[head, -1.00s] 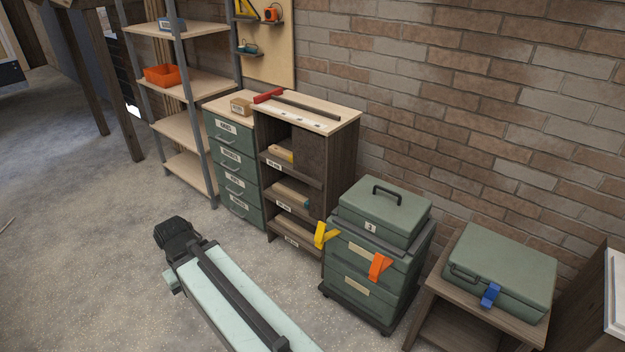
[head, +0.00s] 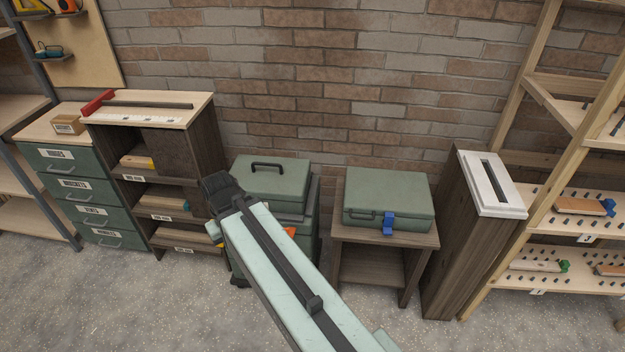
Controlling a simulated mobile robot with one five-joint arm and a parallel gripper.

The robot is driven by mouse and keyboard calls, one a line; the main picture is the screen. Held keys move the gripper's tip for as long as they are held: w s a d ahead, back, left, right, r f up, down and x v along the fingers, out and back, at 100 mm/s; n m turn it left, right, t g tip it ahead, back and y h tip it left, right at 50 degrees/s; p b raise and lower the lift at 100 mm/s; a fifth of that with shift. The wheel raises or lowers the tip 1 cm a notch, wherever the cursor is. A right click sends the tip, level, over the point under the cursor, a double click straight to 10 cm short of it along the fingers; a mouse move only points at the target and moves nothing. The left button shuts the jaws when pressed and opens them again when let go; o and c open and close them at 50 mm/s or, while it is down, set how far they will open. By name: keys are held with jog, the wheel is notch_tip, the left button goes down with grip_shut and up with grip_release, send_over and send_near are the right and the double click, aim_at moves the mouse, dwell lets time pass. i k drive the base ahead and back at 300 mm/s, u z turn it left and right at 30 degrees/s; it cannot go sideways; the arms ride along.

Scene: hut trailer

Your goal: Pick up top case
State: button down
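The top case (head: 276,181) is a green box with a black handle (head: 267,165) on its lid. My gripper (head: 217,188) is a dark shape at the arm's far end, at the left edge of the case in the picture. I cannot see its fingers clearly or whether they touch anything.
A second green case (head: 389,198) with a blue latch rests on a small wooden table (head: 385,243) to the right. A dark cabinet (head: 218,140) stands close on the left. A narrow wooden stand (head: 456,235) and pegged shelves (head: 560,220) are at the right. The front floor is clear.

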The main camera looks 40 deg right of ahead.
aim_at(283, 184)
jog(key=z, duration=0.6)
jog(key=k, duration=1.15)
jog(key=u, duration=0.8)
jog(key=i, duration=1.45)
jog(key=u, duration=0.8)
jog(key=i, duration=0.85)
jog(key=z, duration=0.1)
